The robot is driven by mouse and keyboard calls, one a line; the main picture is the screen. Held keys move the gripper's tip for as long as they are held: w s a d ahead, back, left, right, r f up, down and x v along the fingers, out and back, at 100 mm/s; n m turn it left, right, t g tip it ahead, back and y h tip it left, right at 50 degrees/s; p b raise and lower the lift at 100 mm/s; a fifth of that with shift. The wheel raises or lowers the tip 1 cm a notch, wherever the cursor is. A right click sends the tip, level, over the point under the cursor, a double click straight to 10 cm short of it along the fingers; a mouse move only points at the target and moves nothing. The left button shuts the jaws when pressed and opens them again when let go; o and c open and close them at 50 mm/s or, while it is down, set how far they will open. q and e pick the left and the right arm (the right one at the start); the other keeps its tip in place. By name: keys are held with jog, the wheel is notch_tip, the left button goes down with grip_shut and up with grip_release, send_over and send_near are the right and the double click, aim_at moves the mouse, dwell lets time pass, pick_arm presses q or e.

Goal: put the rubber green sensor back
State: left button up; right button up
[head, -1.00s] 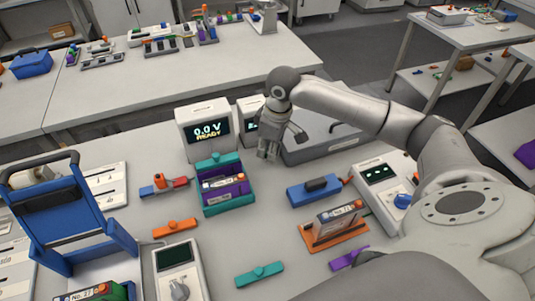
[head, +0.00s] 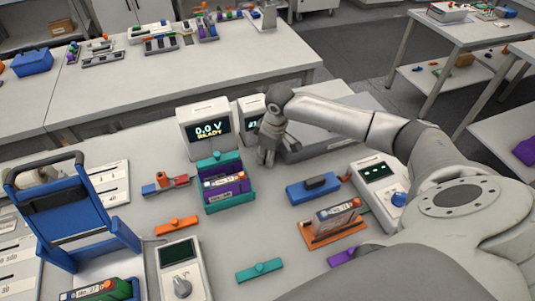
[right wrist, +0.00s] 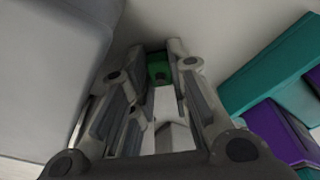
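A small green thing (right wrist: 159,69), which may be the rubber green sensor, shows in the right wrist view between the tips of my right gripper (right wrist: 162,52). It fills most of the gap there. I cannot tell whether the fingers press on it. In the head view my right gripper (head: 267,158) points down just right of the teal and purple holder, in front of the small display box (head: 252,108). The green thing is hidden in the head view. My left gripper is not in view.
The teal holder (head: 229,199) stands close left of my right gripper, before a display (head: 208,128) reading 0.0 V READY. A blue block (head: 312,188) and an orange stand (head: 333,233) lie to the right. A large grey box (head: 318,144) is behind my gripper.

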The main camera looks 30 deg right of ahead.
jog(key=shift+o, duration=0.7)
notch_tip(320, 180, up, 12)
jog(key=s+d+b, duration=0.1)
jog(key=shift+s+r, duration=0.15)
jog(key=shift+s, duration=0.1)
